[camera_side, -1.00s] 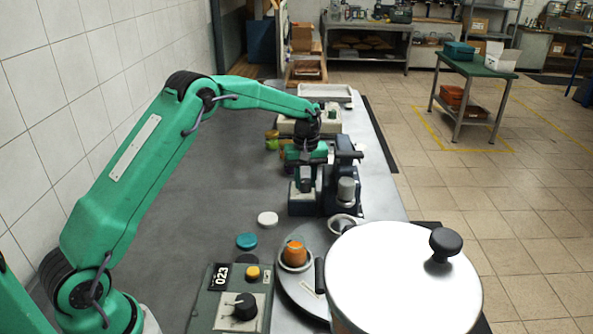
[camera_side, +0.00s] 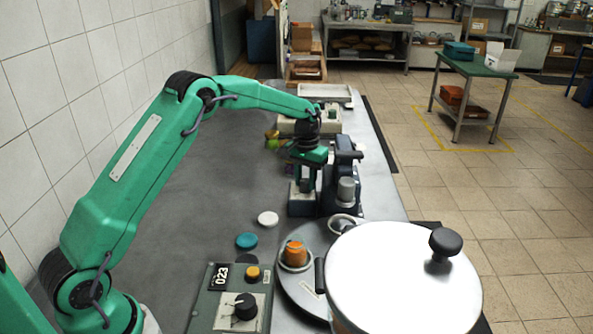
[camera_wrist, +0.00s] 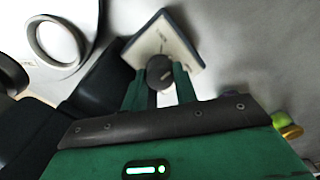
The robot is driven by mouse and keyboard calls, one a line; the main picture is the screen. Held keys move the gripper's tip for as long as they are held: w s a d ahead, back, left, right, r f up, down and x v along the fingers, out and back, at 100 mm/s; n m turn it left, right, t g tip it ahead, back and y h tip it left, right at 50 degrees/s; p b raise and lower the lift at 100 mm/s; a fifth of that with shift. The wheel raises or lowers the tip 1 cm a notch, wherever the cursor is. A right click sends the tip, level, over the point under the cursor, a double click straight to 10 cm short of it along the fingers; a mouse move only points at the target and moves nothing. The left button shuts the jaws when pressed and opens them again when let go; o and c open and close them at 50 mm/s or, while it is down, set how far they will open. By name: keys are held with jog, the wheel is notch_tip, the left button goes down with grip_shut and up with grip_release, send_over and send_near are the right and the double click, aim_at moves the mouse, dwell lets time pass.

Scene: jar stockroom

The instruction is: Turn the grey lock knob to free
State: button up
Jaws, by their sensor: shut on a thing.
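The grey lock knob (camera_wrist: 159,70) sits on a cream-faced plate (camera_wrist: 180,42) with a dark edge in the wrist view. My gripper (camera_wrist: 160,86) has its two green fingers on either side of the knob and is shut on it. The plate looks turned relative to the fingers. In the side view my gripper (camera_side: 306,182) reaches down to the small cream-topped box (camera_side: 295,197) beside the dark machine. The knob is hidden there by my fingers. I cannot read the plate's markings.
The dark upright machine (camera_side: 343,178) stands close on the right of my gripper. Nearer are a white lid (camera_side: 268,218), a teal lid (camera_side: 246,241), an orange jar (camera_side: 296,252), a large lidded pot (camera_side: 400,285) and a control box (camera_side: 222,300). The left tabletop is clear.

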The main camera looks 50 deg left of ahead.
aim_at(305, 180)
jog(key=m, duration=0.5)
jog(key=shift+m, duration=0.4)
jog(key=shift+r+m, duration=0.1)
jog(key=shift+m, duration=2)
jog(key=o, duration=1)
jog(key=shift+c, duration=0.2)
notch_tip(305, 180, up, 7)
jog(key=shift+f, duration=0.1)
jog(key=shift+r, duration=0.45)
jog(key=shift+r, duration=0.1)
